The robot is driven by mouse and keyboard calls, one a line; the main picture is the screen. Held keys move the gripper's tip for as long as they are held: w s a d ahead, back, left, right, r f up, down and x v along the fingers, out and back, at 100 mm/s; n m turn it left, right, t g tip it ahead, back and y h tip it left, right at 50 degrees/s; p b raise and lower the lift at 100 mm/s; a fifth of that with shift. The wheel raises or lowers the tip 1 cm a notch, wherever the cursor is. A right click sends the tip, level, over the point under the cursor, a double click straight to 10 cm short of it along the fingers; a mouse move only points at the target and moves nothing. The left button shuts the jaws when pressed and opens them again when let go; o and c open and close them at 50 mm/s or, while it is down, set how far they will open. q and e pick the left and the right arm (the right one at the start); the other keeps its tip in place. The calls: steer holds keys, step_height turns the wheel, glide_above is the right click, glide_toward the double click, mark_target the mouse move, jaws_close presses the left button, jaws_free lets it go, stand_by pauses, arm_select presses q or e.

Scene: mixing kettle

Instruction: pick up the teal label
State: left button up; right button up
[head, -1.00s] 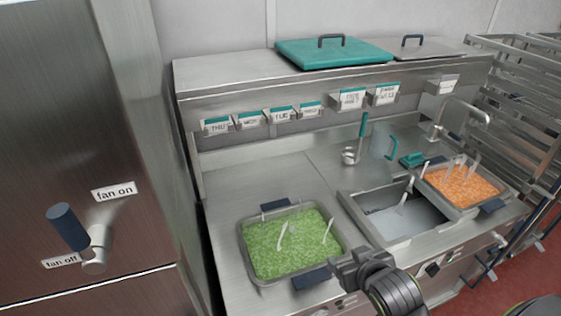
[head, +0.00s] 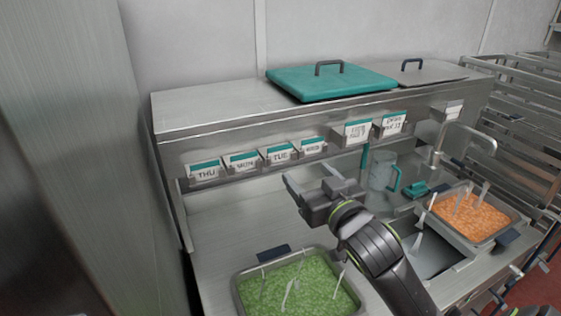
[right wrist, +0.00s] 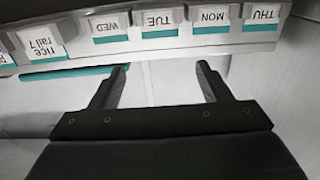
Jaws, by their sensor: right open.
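Several white labels with teal bands stand in holders along the shelf front: THU (head: 205,172), MON (head: 241,162), TUE (head: 278,154) and WED (head: 312,147). Two larger teal-banded cards (head: 358,130) stand to their right. I cannot tell which one is the teal label. My right gripper (head: 309,177) is open and empty, in front of and below the TUE and WED labels, apart from them. In the right wrist view the labels appear upside down, with TUE (right wrist: 158,21) beyond the gap between the fingers (right wrist: 157,84). My left gripper is not in view.
A pan of green food (head: 300,290) stands at the front, and a pan of orange food (head: 480,215) at the right. A clear jug (head: 381,170) stands behind my right arm. A teal lid (head: 330,82) lies on the shelf top. The counter at left is clear.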

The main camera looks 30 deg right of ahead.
steer(key=p, duration=0.1)
glide_toward(281, 147)
steer(key=w, duration=0.4)
steer(key=w+p, duration=0.1)
steer(key=w, duration=0.1)
steer(key=shift+d+r, duration=0.15)
steer(key=shift+r, duration=0.05)
steer(key=shift+w+f+p, duration=0.1)
steer(key=shift+w+p, duration=0.2)
steer(key=shift+w, duration=0.15)
steer(key=w+p, duration=0.3)
steer(key=w, duration=0.1)
steer(key=shift+d, duration=0.1)
steer(key=shift+w, duration=0.6)
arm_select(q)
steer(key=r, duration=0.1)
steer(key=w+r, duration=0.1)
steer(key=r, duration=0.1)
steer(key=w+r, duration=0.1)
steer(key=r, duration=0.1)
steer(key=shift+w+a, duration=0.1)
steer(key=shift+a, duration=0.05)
